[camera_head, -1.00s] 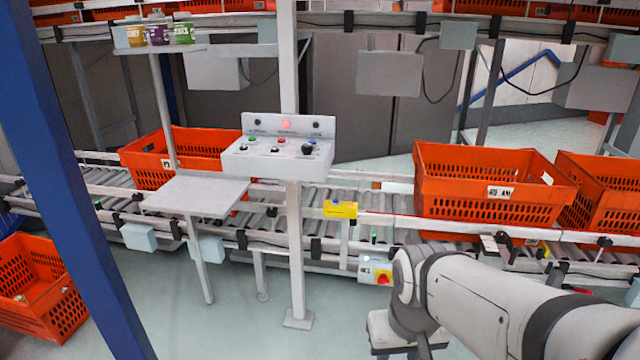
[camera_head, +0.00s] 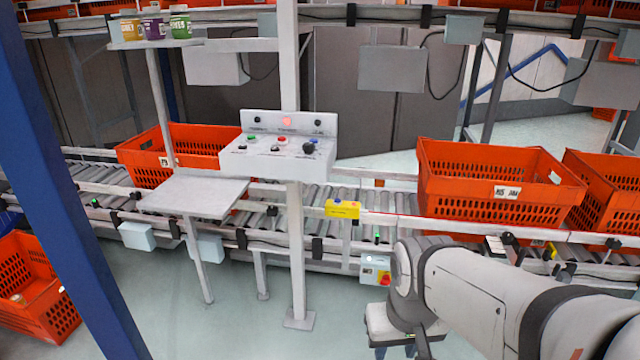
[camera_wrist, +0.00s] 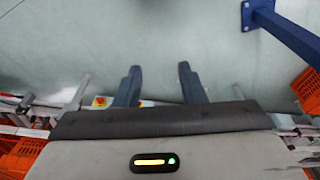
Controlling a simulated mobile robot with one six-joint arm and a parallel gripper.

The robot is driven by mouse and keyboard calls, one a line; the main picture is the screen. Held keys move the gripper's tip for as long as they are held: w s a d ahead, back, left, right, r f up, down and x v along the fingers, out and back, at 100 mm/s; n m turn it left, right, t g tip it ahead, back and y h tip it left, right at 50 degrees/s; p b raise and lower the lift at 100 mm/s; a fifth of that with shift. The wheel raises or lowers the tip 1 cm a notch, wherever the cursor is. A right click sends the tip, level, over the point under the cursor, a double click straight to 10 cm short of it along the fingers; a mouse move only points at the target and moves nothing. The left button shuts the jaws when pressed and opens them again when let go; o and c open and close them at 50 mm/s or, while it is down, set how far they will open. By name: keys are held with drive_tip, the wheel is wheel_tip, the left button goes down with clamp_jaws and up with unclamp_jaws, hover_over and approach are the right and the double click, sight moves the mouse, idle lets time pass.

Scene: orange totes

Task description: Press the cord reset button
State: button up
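A yellow box (camera_head: 342,209) sits on the front rail of the conveyor, with a small bluish spot on its top that may be a button. A thin red line, like a cord, runs along the rail to its right. A grey control console (camera_head: 277,158) on a post carries small green, red and black controls; their labels are too small to read. My gripper (camera_wrist: 160,82) is open and empty in the wrist view, its two dark fingers apart above the floor. In the head view my arm is at the lower right, apart from the yellow box.
A roller conveyor (camera_head: 330,196) runs across, bearing orange totes (camera_head: 470,205). A small grey table (camera_head: 193,196) stands left of the console post. A blue pillar (camera_head: 70,190) stands at left.

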clamp_jaws()
idle(1.6)
